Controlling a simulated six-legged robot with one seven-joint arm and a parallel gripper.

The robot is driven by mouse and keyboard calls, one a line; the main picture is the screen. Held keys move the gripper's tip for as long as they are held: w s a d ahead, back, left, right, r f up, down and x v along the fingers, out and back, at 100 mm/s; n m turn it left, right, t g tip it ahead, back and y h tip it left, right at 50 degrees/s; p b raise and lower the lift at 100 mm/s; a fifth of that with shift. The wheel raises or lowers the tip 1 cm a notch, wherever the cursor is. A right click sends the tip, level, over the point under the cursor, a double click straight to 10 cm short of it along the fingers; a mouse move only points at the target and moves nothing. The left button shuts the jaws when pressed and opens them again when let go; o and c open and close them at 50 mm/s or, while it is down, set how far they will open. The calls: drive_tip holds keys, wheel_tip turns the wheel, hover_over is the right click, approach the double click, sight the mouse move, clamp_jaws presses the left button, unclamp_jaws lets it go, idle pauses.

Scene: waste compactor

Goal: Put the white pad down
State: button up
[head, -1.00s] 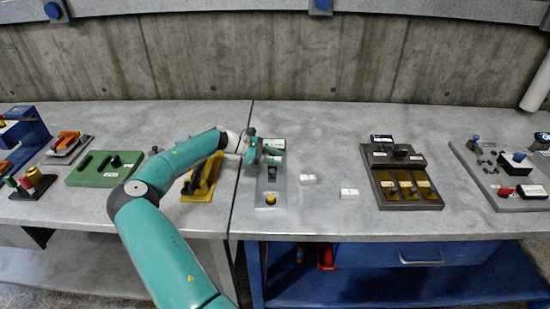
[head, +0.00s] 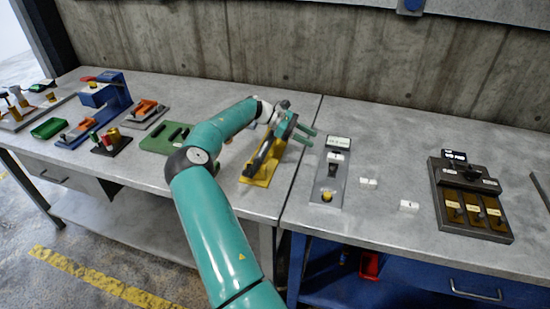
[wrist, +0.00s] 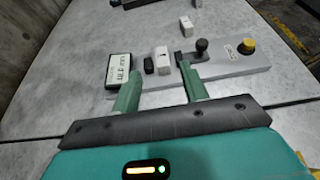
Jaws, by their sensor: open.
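Two small white pads lie on the grey bench to the right of a grey panel; one pad (head: 368,183) is nearer the panel, the other pad (head: 409,206) is further right. Which one the task means, I cannot tell. The nearer pad seems to show beyond the panel in the wrist view (wrist: 187,27). The grey panel (head: 323,182) bears a white label, a dark switch with a white part and a yellow button (head: 327,196). My gripper (head: 304,135) is open and empty, left of the panel, with its fingers pointing towards it. In the wrist view the panel (wrist: 225,66) lies past the fingertips.
A green block (head: 160,139) and an orange-topped fixture (head: 147,106) are further left. A dark device with several amber windows (head: 472,205) stands right of the pads. Bare bench surrounds the pads.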

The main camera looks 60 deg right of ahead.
drive_tip(key=shift+r, duration=0.1)
drive_tip(key=w+a+r+m+t, duration=0.1)
drive_tip(key=w+a+t, duration=0.2)
drive_tip(key=a, duration=0.3)
drive_tip(key=w+a+r+m+t+y, duration=0.1)
drive_tip(key=w+a+r+t, duration=0.1)
drive_tip(key=a, duration=0.4)
drive_tip(key=w+a+r+m+t, duration=0.1)
drive_tip(key=w+a+t, duration=0.3)
drive_tip(key=a, duration=0.3)
drive_tip(key=shift+a+r+y, duration=0.1)
drive_tip(key=shift+r+y, duration=0.2)
drive_tip(key=w+a+r+t+y, duration=0.1)
drive_tip(key=a+r+t, duration=0.25)
drive_tip(key=a, duration=1.15)
drive_tip(key=w+a+r+t, duration=0.1)
drive_tip(key=a+r+t, duration=0.3)
drive_tip(key=a, duration=1.1)
drive_tip(key=s+a+r+t, duration=0.1)
drive_tip(key=s+a+t, duration=0.1)
drive_tip(key=s+a, duration=0.5)
drive_tip(key=a, duration=0.4)
drive_tip(key=shift+s+a+r, duration=0.15)
drive_tip(key=shift+a+r, duration=0.15)
drive_tip(key=shift+c, duration=0.8)
